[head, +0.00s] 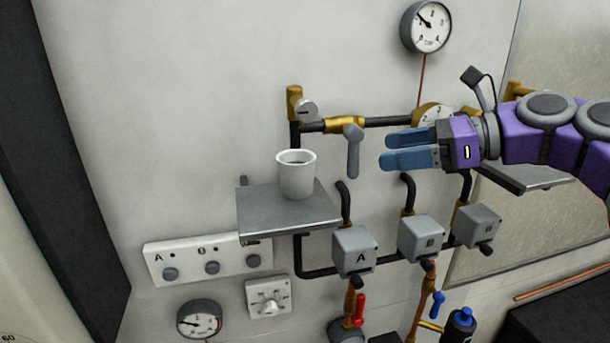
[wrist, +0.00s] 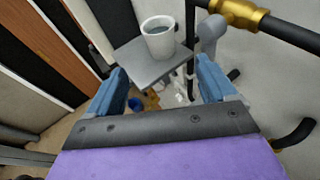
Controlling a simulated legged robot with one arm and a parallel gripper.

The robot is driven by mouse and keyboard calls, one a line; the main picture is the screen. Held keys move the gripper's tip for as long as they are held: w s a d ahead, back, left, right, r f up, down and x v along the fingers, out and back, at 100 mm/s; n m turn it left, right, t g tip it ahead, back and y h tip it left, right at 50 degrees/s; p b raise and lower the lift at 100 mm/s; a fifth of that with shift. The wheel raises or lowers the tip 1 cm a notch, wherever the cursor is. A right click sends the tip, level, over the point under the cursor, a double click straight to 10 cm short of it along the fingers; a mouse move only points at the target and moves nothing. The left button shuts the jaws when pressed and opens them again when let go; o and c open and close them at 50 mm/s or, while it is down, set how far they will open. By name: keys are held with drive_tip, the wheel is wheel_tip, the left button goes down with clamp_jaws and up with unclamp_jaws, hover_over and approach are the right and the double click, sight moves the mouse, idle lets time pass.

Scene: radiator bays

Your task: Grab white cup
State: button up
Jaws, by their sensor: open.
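The white cup (head: 296,176) stands upright on a small grey shelf (head: 270,212) on the wall. It holds something dark inside. My gripper (head: 384,150) is open and empty, to the right of the cup and a little higher in the head view, with its blue fingers pointing left. In the wrist view the cup (wrist: 159,40) sits on the shelf (wrist: 140,68), beyond the gap between the open fingers (wrist: 163,85). The cup is not between the fingers.
A grey valve lever (head: 353,150) hangs from the brass pipe fitting (head: 344,125) between the cup and my gripper. Black pipes and grey boxes (head: 354,252) lie below. Gauges (head: 426,26) and a switch panel (head: 208,258) are on the wall. The space above the cup is clear.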

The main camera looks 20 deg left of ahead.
sight(314, 159)
drive_tip(key=x, duration=1.1)
drive_tip(key=shift+a, duration=0.3)
drive_tip(key=shift+r+p+x, duration=0.15)
drive_tip(key=shift+p+x, duration=0.25)
drive_tip(key=shift+x, duration=1)
drive_tip(key=shift+r+p+x, duration=0.15)
drive_tip(key=shift+p+x, duration=0.2)
drive_tip(key=shift+x, duration=1.1)
drive_tip(key=shift+d, duration=0.4)
drive_tip(key=c, duration=0.7)
drive_tip(key=shift+s, duration=0.1)
drive_tip(key=shift+c, duration=0.9)
drive_tip(key=shift+a, duration=0.2)
